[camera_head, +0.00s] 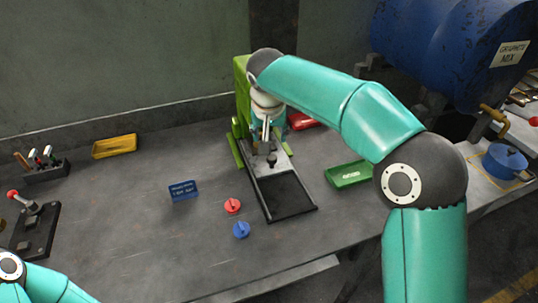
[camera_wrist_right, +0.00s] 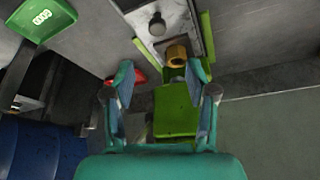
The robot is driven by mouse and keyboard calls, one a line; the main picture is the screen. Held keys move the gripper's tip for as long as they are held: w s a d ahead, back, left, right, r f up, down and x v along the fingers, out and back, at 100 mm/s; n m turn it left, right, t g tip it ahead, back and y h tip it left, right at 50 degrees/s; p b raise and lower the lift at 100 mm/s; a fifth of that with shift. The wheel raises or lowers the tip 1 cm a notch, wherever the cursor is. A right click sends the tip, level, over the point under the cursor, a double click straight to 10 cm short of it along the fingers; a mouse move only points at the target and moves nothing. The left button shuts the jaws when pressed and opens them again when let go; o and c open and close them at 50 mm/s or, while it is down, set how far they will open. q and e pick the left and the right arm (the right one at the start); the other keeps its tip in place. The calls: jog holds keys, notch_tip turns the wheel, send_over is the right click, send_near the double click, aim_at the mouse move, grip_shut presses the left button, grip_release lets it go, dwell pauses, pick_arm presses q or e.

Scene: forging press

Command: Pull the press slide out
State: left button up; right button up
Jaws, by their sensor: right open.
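The green press (camera_head: 242,92) stands at the back of the bench, partly hidden behind my right arm. Its slide (camera_head: 262,163) is a grey plate with a dark upright knob (camera_head: 271,159), at the rear of a dark framed bed (camera_head: 288,197) whose front part is empty. My right gripper (camera_head: 266,128) is above the slide's rear, close to the press. In the right wrist view my open gripper (camera_wrist_right: 168,78) has the green press part between and beyond its fingers. The knob (camera_wrist_right: 157,24) and a brass cylinder (camera_wrist_right: 176,53) lie ahead of the fingertips, apart from them. My left gripper is out of view.
A red dial (camera_head: 233,205) and a blue dial (camera_head: 241,230) sit left of the bed. A green tray (camera_head: 348,175) and a red tray (camera_head: 304,121) lie to its right. A blue sign (camera_head: 184,190) and yellow tray (camera_head: 115,146) are further left. A blue drum (camera_head: 440,40) stands back right.

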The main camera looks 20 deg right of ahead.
aim_at(271, 157)
jog(key=p+x, duration=0.1)
jog(key=x, duration=1.2)
jog(key=shift+s+d+f, duration=0.15)
jog(key=shift+f, duration=0.05)
jog(key=shift+c, duration=0.3)
grip_shut()
